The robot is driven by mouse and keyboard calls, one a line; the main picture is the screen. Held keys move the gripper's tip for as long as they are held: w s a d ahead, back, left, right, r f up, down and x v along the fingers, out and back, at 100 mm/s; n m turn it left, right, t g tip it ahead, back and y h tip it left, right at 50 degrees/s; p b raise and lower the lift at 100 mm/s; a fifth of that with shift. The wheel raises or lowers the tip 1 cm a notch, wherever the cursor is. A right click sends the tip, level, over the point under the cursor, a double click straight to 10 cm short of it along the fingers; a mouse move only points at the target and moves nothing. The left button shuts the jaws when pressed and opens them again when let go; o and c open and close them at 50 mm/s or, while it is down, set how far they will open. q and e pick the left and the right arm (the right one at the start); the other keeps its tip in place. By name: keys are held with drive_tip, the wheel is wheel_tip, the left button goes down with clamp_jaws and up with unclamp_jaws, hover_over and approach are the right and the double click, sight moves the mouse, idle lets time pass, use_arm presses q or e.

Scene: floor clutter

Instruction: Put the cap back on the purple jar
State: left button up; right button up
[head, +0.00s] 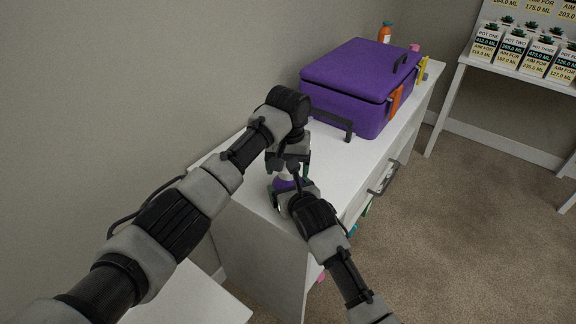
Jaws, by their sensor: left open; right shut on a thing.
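The purple jar (283,185) is near the front end of the white cabinet top, mostly hidden by my grippers. A pale part shows just above its purple band; I cannot tell whether this is the cap or the jar's neck. My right gripper (285,195) comes from the lower right and is shut on the purple jar. My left gripper (288,164) is open and points down directly above the jar, with its fingers close around the pale part. I cannot tell whether they touch it. No separate cap can be made out.
A large purple case (345,85) with a dark handle and orange latch sits farther back on the white cabinet (375,150). An orange bottle (384,32) stands behind it. A wall runs along the left. A white table (510,72) with several labelled boxes is at the right.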

use_arm(q)
drive_tip(key=shift+r, duration=2.25)
drive_tip(key=shift+c, duration=0.3)
drive_tip(key=shift+d+r+n, duration=0.1)
drive_tip(key=shift+r+n, duration=0.3)
drive_tip(key=shift+n, duration=0.1)
drive_tip(key=shift+w+r+n, duration=0.1)
drive_tip(key=shift+r+n, duration=0.65)
drive_tip(key=shift+n, duration=0.45)
drive_tip(key=n, duration=0.2)
drive_tip(key=r+n, duration=0.1)
drive_tip(key=n, duration=0.1)
drive_tip(key=shift+r, duration=0.1)
drive_tip(key=shift+f, duration=4)
drive_tip(key=shift+c, duration=0.2)
